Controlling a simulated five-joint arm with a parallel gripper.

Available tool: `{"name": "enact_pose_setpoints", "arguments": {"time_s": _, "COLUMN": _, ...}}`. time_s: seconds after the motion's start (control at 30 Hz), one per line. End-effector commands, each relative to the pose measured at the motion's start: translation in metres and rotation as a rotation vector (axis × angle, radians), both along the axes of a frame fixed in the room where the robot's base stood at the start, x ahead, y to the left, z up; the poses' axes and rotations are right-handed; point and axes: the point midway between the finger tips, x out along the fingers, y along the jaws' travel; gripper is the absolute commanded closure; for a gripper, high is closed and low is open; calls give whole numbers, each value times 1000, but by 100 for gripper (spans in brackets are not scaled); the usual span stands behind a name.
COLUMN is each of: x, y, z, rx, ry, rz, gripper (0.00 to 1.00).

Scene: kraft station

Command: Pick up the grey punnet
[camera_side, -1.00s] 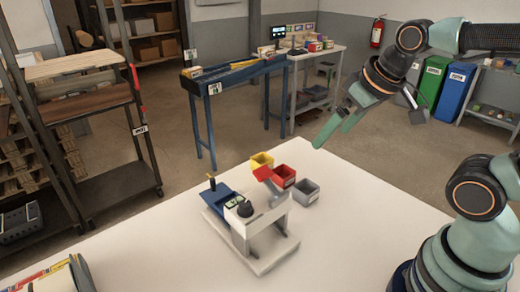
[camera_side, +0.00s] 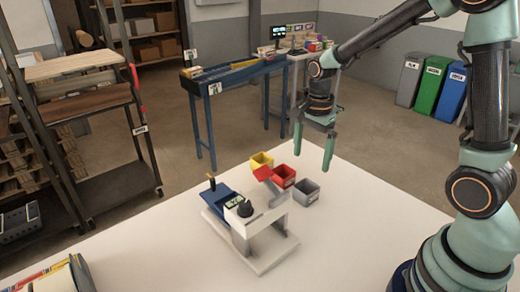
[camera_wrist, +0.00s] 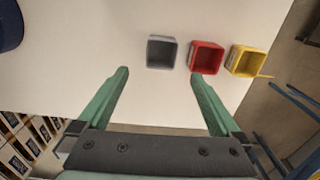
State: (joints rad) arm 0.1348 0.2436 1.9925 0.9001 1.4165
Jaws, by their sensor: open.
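The grey punnet (camera_side: 307,193) is a small open square box on the white table, at the right end of a row of punnets. In the wrist view the grey punnet (camera_wrist: 162,52) looks empty and lies ahead of my fingertips, between their lines. My gripper (camera_side: 313,149) is open and empty, pointing down in the air above and behind the punnets. Its two green fingers also show in the wrist view (camera_wrist: 158,75), spread wide. The gripper touches nothing.
A red punnet (camera_side: 283,176) and a yellow punnet (camera_side: 262,161) stand close beside the grey one. A white and blue machine (camera_side: 245,222) with a black knob stands in front of them. The table (camera_side: 370,225) is clear to the right of the grey punnet.

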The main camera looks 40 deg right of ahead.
Motion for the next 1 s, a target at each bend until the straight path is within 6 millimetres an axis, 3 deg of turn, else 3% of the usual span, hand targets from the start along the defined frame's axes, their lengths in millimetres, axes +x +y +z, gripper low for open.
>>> {"name": "enact_pose_setpoints", "arguments": {"time_s": 0.4, "x": 0, "y": -1, "z": -59, "rx": 2, "ry": 10, "rz": -21, "gripper": 0}}
{"name": "enact_pose_setpoints", "arguments": {"time_s": 0.67, "x": 1, "y": -1, "z": -77, "rx": 1, "ry": 8, "rz": -20, "gripper": 0}}
{"name": "enact_pose_setpoints", "arguments": {"time_s": 1.0, "x": 3, "y": -2, "z": -118, "rx": 1, "ry": 8, "rz": -20, "gripper": 0}}
